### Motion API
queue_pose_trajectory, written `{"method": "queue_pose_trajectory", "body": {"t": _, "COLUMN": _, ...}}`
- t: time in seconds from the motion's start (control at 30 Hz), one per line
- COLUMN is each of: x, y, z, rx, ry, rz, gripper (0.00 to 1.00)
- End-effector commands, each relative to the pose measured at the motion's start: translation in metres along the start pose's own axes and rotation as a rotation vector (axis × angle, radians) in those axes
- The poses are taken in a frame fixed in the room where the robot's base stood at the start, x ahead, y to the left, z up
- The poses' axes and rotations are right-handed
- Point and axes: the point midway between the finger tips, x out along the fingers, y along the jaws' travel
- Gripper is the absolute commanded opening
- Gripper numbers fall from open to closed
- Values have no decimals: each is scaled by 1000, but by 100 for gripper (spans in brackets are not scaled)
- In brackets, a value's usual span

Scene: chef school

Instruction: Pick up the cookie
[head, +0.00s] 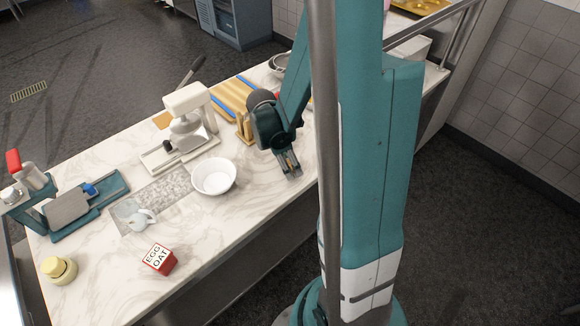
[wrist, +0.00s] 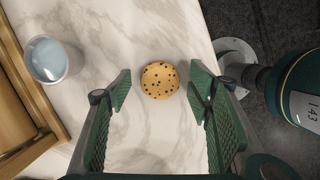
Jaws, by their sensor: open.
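A round golden cookie (wrist: 159,80) with dark chips lies flat on the white marble counter in the wrist view. My gripper (wrist: 160,90) is open above it, with one green finger to the left of the cookie and one to the right. Gaps show between the cookie and both fingers. In the head view my gripper (head: 291,166) points down over the counter, right of the white bowl. The cookie cannot be made out in the head view.
A white bowl (head: 213,177), a white press-like device (head: 188,125), a red-and-white box (head: 159,259) and a yellow jar (head: 59,269) stand on the counter (head: 205,235). The wrist view shows a bluish cup (wrist: 46,60) and wooden item (wrist: 22,100) at left. The counter edge lies right of the cookie.

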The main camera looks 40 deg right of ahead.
Motion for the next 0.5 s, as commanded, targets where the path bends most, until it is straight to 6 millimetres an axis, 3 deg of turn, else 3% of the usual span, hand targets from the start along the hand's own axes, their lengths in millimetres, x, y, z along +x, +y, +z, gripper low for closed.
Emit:
{"method": "queue_pose_trajectory", "body": {"t": 0.13, "x": 0, "y": 0, "z": 0, "rx": 0, "ry": 0, "rz": 0, "gripper": 49}}
{"method": "queue_pose_trajectory", "body": {"t": 0.33, "x": 0, "y": 0, "z": 0, "rx": 0, "ry": 0, "rz": 0, "gripper": 22}}
{"method": "queue_pose_trajectory", "body": {"t": 0.5, "x": 0, "y": 0, "z": 0, "rx": 0, "ry": 0, "rz": 0, "gripper": 22}}
